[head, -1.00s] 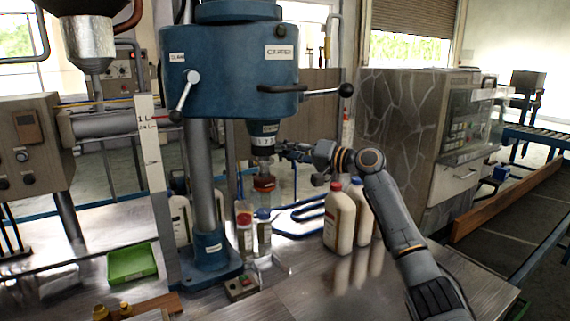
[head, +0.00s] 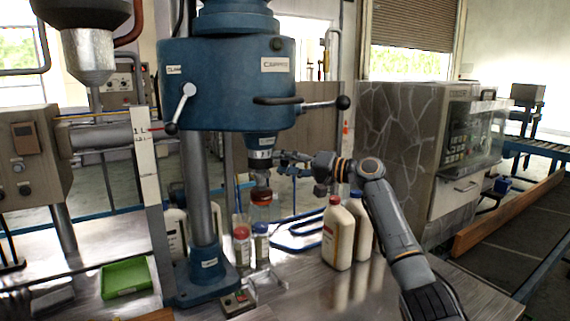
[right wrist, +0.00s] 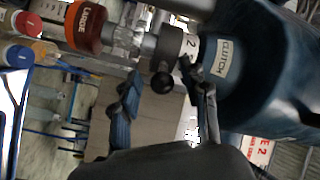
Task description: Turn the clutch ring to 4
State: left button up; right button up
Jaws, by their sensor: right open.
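The clutch ring (head: 262,155) is a pale numbered band below the blue head of the capping machine (head: 226,85). In the right wrist view the ring (right wrist: 192,45) shows a "2" beside the CLUTCH label (right wrist: 222,57), with a dark ball knob (right wrist: 162,83) near it. Below the ring hangs the chuck with an orange-red part (right wrist: 87,27) marked LARGE. My right gripper (head: 284,158) is just right of the ring, at about its height. Its fingers (right wrist: 164,95) are apart and hold nothing; whether one touches the ring I cannot tell. My left gripper is not in view.
A lever with a black ball (head: 343,102) sticks out right of the machine head, above my right gripper. White bottles (head: 338,236) stand below my arm on the metal table. Smaller capped bottles (head: 242,245) stand by the column. A green tray (head: 125,278) lies at left.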

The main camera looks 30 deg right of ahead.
jog(key=v, duration=1.2)
dwell(0.5)
